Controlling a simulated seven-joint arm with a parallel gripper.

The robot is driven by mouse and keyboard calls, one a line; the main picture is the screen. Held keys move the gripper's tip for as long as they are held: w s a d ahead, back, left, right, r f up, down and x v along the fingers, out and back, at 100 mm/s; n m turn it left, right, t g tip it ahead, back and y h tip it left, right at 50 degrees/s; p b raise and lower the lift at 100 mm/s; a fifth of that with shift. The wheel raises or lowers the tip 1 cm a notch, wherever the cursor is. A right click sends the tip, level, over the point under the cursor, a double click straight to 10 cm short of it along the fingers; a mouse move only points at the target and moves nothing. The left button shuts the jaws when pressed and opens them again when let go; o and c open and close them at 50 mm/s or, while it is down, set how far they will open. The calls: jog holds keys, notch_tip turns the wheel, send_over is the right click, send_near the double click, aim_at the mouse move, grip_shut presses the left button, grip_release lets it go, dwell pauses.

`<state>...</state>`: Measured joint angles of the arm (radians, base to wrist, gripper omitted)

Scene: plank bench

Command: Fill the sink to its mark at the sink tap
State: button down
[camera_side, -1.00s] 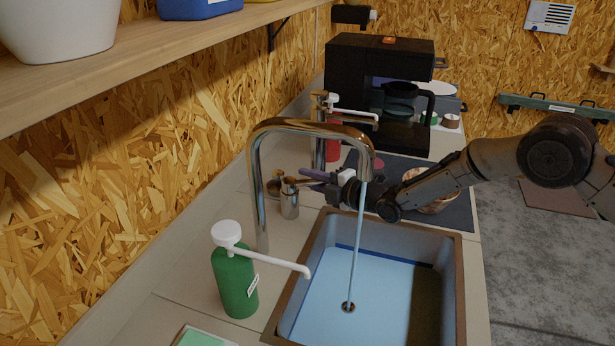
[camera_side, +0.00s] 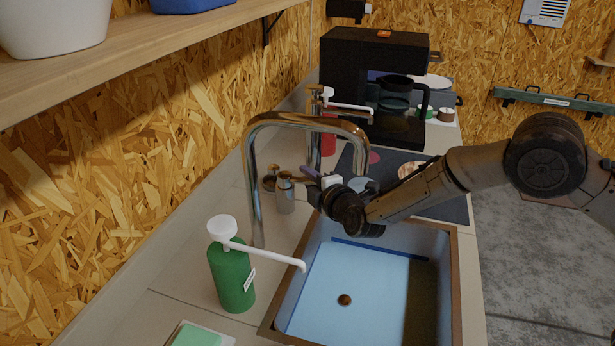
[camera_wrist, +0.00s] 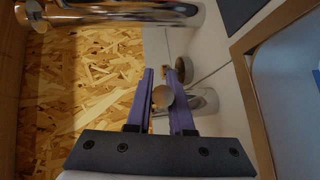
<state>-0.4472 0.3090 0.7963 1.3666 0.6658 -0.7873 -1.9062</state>
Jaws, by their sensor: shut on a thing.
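The sink (camera_side: 457,290) has pale blue water (camera_side: 375,300) in it, with the drain showing through. The dark blue mark line (camera_side: 385,251) runs along its far wall, and the pale blue reaches up close to it; I cannot tell exactly where the surface meets the line. The chrome tap (camera_side: 254,190) arches over the sink, and no stream shows below its spout. My gripper (camera_side: 308,173) is behind the spout at the tap's short metal valve body (camera_side: 285,195). In the wrist view, my gripper's purple fingers (camera_wrist: 165,75) are shut on the valve's round knob (camera_wrist: 163,97).
A green soap bottle (camera_side: 232,278) with a long white nozzle stands left of the sink, its nozzle reaching over the rim. A green sponge (camera_side: 196,336) lies in front. A black coffee machine (camera_side: 375,75) and a dark mat (camera_side: 455,208) are behind. A shelf (camera_side: 130,42) overhangs the left.

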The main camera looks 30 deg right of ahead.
dwell(0.3)
jog(key=c, duration=0.8)
grip_release()
jog(key=v, duration=1.4)
jog(key=shift+w, duration=0.1)
